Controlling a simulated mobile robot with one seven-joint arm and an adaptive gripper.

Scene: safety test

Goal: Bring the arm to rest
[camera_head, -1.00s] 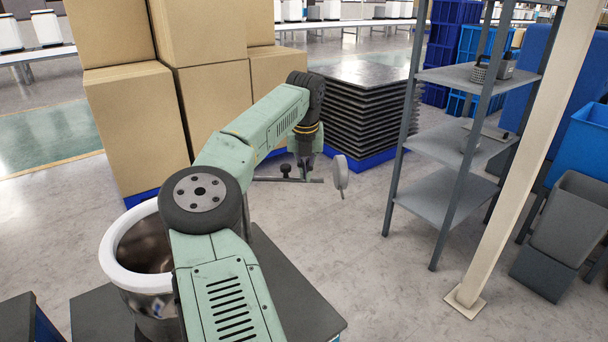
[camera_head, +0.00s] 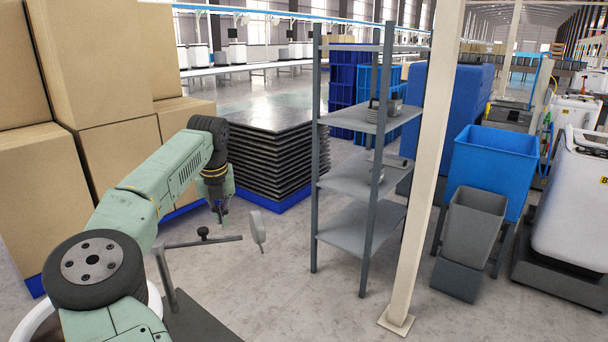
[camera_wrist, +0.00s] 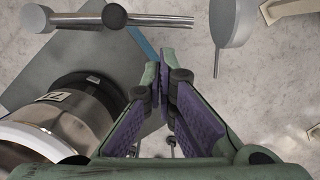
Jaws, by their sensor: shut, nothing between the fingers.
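My arm, pale green with dark joints, reaches from the lower left of the head view and bends down at its wrist. My gripper (camera_head: 222,212) hangs at its end, above the floor and near the thin bar. In the wrist view, the purple-padded fingers of my gripper (camera_wrist: 164,75) are together and hold nothing.
A white-rimmed pot (camera_head: 40,325) is at lower left. Boxes (camera_head: 112,80) stand left, a sheet stack (camera_head: 270,150) behind, a shelf (camera_head: 350,235) and post (camera_head: 420,180) right.

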